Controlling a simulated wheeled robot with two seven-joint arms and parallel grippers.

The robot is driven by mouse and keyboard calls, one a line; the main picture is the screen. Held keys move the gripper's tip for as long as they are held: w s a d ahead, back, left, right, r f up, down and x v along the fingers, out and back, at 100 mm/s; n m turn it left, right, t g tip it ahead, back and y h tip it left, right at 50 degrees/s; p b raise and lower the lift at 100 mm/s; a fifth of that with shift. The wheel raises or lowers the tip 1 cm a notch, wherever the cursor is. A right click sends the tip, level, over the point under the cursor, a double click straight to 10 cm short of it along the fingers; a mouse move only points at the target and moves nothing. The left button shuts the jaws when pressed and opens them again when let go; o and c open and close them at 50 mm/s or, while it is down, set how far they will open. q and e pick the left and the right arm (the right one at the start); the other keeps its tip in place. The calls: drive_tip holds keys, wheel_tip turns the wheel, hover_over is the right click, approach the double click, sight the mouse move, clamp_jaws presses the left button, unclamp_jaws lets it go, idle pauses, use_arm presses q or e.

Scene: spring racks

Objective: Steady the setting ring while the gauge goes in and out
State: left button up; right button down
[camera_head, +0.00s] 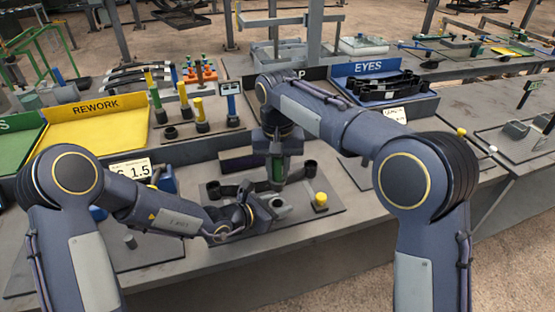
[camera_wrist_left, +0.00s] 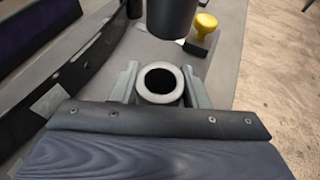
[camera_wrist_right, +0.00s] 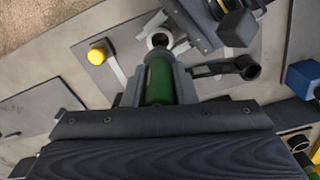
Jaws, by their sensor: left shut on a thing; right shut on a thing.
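The setting ring (camera_head: 278,203) is a grey ring with a dark hole. In the left wrist view the ring (camera_wrist_left: 141,82) stands upright between the fingers of my left gripper (camera_wrist_left: 160,88), which is shut on it. My right gripper (camera_wrist_right: 158,85) is shut on the gauge (camera_wrist_right: 158,80), a green-bodied cylinder. In the head view the gauge (camera_head: 277,168) points down above the ring. Its dark end (camera_wrist_left: 172,15) hangs beyond the ring in the left wrist view, apart from its hole. In the right wrist view the ring (camera_wrist_right: 149,40) shows just past the gauge's tip.
A dark leaf spring with eyes (camera_head: 309,166) lies behind the ring on a dark mat (camera_head: 335,208). A yellow-knobbed piece (camera_head: 320,199) stands to the right. A yellow REWORK tray (camera_head: 85,128) and a blue EYES tray (camera_head: 368,68) are farther back. The bench front is mostly clear.

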sight(278, 190)
drive_tip(key=shift+f, duration=2.3)
drive_tip(key=shift+f, duration=1.95)
idle(1.8)
drive_tip(key=shift+r, duration=3.15)
